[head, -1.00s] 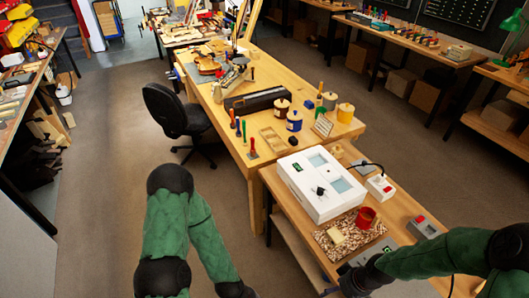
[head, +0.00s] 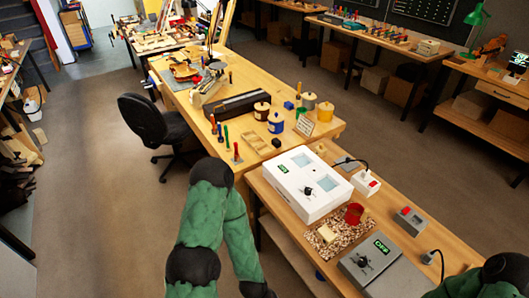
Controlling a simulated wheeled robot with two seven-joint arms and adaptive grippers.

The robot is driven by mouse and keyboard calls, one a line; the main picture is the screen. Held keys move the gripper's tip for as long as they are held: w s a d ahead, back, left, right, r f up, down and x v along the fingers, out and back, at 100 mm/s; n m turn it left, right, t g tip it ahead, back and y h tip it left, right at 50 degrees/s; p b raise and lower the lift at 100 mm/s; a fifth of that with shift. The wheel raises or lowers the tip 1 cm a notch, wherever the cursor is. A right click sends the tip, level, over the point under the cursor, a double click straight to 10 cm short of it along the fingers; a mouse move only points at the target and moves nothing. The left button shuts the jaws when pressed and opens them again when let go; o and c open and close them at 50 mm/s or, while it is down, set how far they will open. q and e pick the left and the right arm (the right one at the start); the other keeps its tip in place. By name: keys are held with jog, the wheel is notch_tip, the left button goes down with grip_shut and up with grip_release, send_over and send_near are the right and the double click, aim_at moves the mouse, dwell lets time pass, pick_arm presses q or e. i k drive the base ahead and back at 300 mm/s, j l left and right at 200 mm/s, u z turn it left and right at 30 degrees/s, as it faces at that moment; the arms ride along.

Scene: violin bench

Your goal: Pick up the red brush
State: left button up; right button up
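Several thin-handled tools stand near the front left edge of the long wooden bench (head: 195,98). A red-handled tool (head: 236,153) stands nearest the front corner, and another red-handled tool (head: 213,122) is at the far end of the row. Blue and green ones are between them. They are too small for me to tell which is the red brush. My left arm comes in at the bottom, left of the benches, and its gripper is below the frame. My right arm shows at the bottom right corner, and its gripper is out of view.
A white box (head: 307,205), a red cup (head: 354,213) and a grey box (head: 385,272) with a display are on the nearer bench. Jars, including a blue one (head: 276,123), stand behind the tools. A black chair (head: 145,125) is left of the long bench.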

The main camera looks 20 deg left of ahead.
aim_at(236, 154)
jog(key=i+j+z, duration=0.1)
jog(key=j+z, duration=0.35)
jog(key=j, duration=0.45)
jog(key=j+z, duration=0.5)
jog(key=j, duration=0.45)
